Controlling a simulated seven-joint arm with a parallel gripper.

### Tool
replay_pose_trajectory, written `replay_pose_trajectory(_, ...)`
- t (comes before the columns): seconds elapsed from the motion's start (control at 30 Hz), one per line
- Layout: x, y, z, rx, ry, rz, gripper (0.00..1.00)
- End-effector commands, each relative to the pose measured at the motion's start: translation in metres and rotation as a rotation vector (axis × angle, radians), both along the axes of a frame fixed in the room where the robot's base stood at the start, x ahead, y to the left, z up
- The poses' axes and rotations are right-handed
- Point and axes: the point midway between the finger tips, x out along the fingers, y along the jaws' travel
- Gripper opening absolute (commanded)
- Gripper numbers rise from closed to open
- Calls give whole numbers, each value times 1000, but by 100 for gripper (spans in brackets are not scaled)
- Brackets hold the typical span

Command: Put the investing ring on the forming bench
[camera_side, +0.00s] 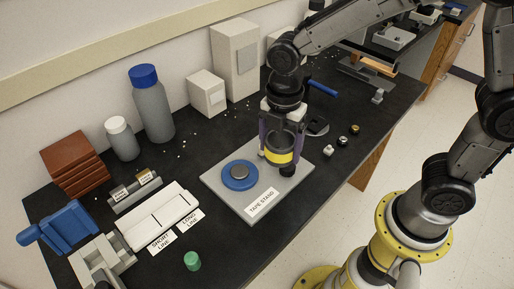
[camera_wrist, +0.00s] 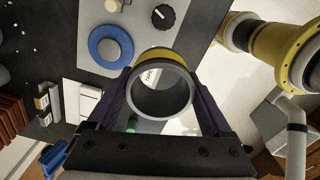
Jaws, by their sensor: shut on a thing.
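My gripper (camera_side: 279,143) is shut on a grey, open-ended ring with a yellow band (camera_side: 279,157), which I take to be the investing ring. In the wrist view the ring (camera_wrist: 161,112) sits upright between the two dark purple fingers, and I see through its bore. It is over the right part of a light grey plate (camera_side: 222,190) with a label reading "TAPE STAND". The ring seems to be above the plate, but the gap is hard to judge. The plate bears a blue disc (camera_side: 240,176) with a grey centre and a black knob (camera_wrist: 163,16). No label names a forming bench.
To the left are a white block (camera_side: 160,215) by "SHORT LINE" and "LONG LINE" labels, a green cup (camera_side: 192,261) and a blue tool (camera_side: 58,227). Bottles and white boxes (camera_side: 235,58) stand along the wall. Small knobs (camera_side: 342,140) lie right of the plate.

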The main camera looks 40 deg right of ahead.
Motion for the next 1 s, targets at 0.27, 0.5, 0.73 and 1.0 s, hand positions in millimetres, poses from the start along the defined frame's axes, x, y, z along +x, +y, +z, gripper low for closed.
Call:
replay_pose_trajectory(0.27,-27,-10,14,1,-2,0,21)
replay_pose_trajectory(0.5,-24,-9,22,1,-5,31,21)
replay_pose_trajectory(0.73,34,0,34,0,0,64,21)
replay_pose_trajectory(1.0,107,-5,21,0,1,51,21)
